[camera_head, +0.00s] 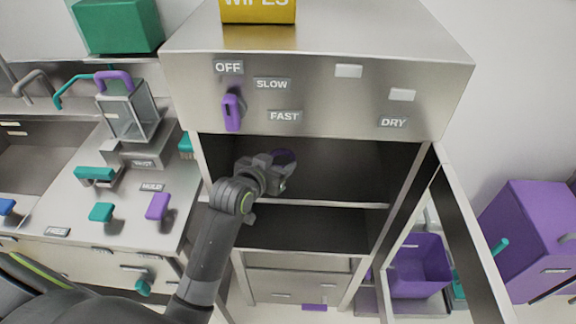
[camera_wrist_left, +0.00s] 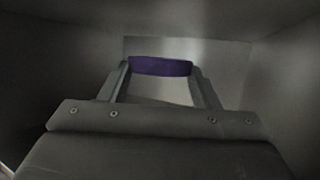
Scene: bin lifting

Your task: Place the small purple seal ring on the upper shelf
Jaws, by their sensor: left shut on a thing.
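The small purple seal ring (camera_wrist_left: 160,66) sits between the fingertips of my left gripper (camera_wrist_left: 160,75) in the left wrist view. Only a dark purple band of it shows. In the head view the ring (camera_head: 284,157) is a dim purple patch just past my left gripper (camera_head: 275,166). The gripper is shut on the ring and reaches into the upper compartment of the steel cabinet. The upper shelf (camera_head: 340,205) shows its front edge below the gripper. I cannot tell whether the ring touches the shelf. My right gripper is not in view.
The cabinet door (camera_head: 465,240) stands open on the right. A lower compartment (camera_head: 300,231) lies under the shelf. A purple knob (camera_head: 231,112) sits on the panel above the opening. A purple bin (camera_head: 418,265) stands behind the door. A counter with coloured handles is on the left.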

